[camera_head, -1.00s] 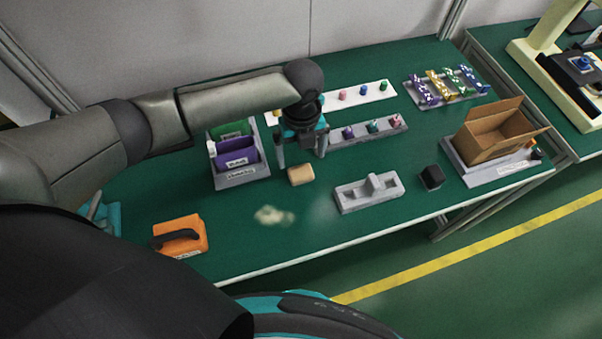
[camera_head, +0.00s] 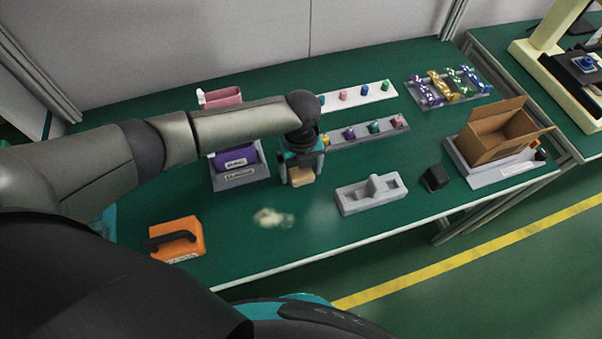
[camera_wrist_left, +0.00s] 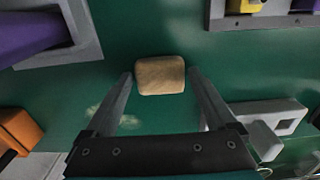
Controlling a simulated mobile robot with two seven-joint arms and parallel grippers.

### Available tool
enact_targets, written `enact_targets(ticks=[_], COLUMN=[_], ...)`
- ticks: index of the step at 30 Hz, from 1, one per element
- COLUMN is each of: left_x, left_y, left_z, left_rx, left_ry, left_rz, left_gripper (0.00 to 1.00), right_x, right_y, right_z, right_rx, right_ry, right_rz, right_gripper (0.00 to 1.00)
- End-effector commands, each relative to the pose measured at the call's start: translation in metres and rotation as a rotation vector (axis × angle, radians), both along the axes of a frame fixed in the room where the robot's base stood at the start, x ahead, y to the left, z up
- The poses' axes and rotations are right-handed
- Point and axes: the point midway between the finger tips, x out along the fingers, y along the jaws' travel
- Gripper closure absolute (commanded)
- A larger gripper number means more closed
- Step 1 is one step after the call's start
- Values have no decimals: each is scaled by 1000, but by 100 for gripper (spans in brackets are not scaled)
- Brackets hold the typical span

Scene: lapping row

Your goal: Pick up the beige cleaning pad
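The beige cleaning pad (camera_head: 302,177) lies on the green table, a small rounded block. In the left wrist view the pad (camera_wrist_left: 160,75) sits at the far end of the gap between my two finger tips. My left gripper (camera_head: 302,172) is right over the pad, pointing down, and hides part of it in the head view. In the left wrist view my left gripper (camera_wrist_left: 160,82) is open, its fingers at either side of the pad. I cannot tell whether they touch it. My right gripper is not in view.
A grey tray with a purple bin (camera_head: 236,158) stands left of the gripper. A grey fixture (camera_head: 352,203) and a black block (camera_head: 436,178) lie to the right. An orange case (camera_head: 190,240) is front left. A pale smear (camera_head: 272,218) marks the table. A cardboard box (camera_head: 497,134) stands farther right.

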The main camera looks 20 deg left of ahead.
Motion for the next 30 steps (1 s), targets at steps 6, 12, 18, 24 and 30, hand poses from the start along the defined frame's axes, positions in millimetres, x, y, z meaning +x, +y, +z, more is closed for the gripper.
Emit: enact_targets(ticks=[6,12,18,24,30], left_x=[0,0,0,0,1], left_y=[0,0,0,0,0], left_z=[0,0,0,1,11], left_rx=[0,0,0,1,0], left_ry=[0,0,0,-1,-1], left_rz=[1,1,1,1,1], left_gripper=[36,58,80,80,80], right_x=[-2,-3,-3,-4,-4], right_y=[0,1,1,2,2], right_z=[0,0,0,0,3], right_rx=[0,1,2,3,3], right_ry=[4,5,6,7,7], right_rz=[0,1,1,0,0], right_gripper=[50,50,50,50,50])
